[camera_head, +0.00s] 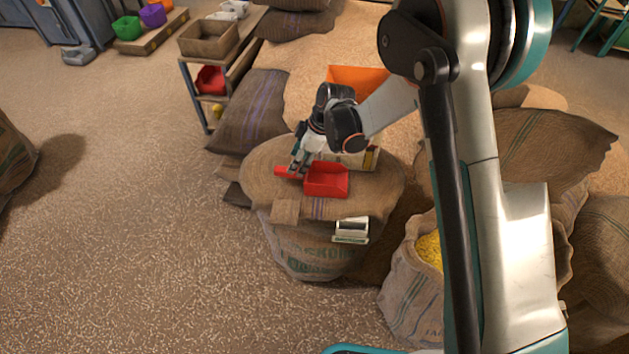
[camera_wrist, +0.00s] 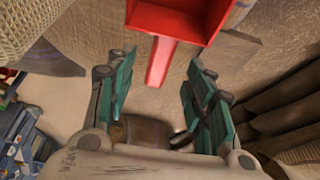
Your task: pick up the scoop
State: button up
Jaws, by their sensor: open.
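The red scoop (camera_head: 327,180) lies on top of a burlap-covered sack (camera_head: 375,195). In the head view its handle points left, under my gripper (camera_head: 298,168). In the wrist view the scoop's pan (camera_wrist: 180,17) is at the top, and its handle (camera_wrist: 160,62) runs down between the two fingers. My gripper (camera_wrist: 160,90) is open, with one teal-padded finger on each side of the handle. The fingers appear apart from the handle. How far the fingertips are above the cloth is hard to tell.
A small light-coloured box-like item (camera_head: 351,230) sits at the sack's front edge. An orange bin (camera_head: 357,77) stands behind. An open sack with yellow contents (camera_head: 405,275) is at the front right. A shelf (camera_head: 197,98) stands at the back left.

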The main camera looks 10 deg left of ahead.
aim_at(311, 177)
jog(key=shift+d+b+x, duration=0.2)
jog(key=shift+b+x, duration=1.2)
jog(key=shift+x, duration=1.95)
grip_shut()
